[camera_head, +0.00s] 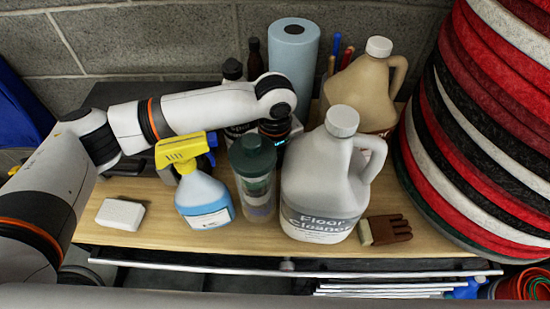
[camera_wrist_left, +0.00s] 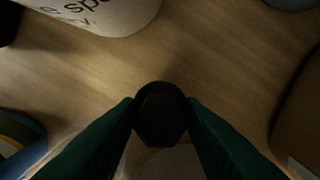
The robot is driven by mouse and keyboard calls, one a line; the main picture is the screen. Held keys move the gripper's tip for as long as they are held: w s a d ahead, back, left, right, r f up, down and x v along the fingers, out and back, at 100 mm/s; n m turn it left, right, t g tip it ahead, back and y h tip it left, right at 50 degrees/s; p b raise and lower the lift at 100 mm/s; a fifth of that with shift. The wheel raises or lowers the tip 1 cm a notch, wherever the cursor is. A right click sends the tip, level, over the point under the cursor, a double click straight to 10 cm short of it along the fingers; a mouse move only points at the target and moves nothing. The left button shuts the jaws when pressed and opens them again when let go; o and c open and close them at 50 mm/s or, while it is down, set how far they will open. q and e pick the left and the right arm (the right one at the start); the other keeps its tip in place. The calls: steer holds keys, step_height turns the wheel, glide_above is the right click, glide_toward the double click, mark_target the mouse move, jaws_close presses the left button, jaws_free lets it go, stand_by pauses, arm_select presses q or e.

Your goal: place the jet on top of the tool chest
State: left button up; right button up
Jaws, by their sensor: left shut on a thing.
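My left arm reaches in from the left over a wooden-topped unit (camera_head: 430,236) with a metal bar along its front, which looks like the tool chest. My left gripper (camera_head: 276,132) is partly hidden behind the green-lidded bottle and the white jug. In the left wrist view, its fingers (camera_wrist_left: 160,118) are shut on a small black faceted thing (camera_wrist_left: 160,120), with the wooden surface beyond it. I cannot tell whether this is the jet; nothing else is clearly a jet. My right gripper is not in view.
A yellow-headed spray bottle (camera_head: 204,197), green-lidded bottle (camera_head: 252,180), floor cleaner jug (camera_head: 318,185), tan jug (camera_head: 360,90) and blue roll (camera_head: 294,50) crowd the top. Stacked pads (camera_head: 490,130) stand right.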

arm_select(q)
steer(key=shift+f, duration=0.65)
steer(key=o, duration=1)
steer(key=shift+f, duration=0.1)
step_height(320, 180, up, 12)
steer(key=shift+r+b, duration=0.15)
steer(key=shift+b, duration=0.9)
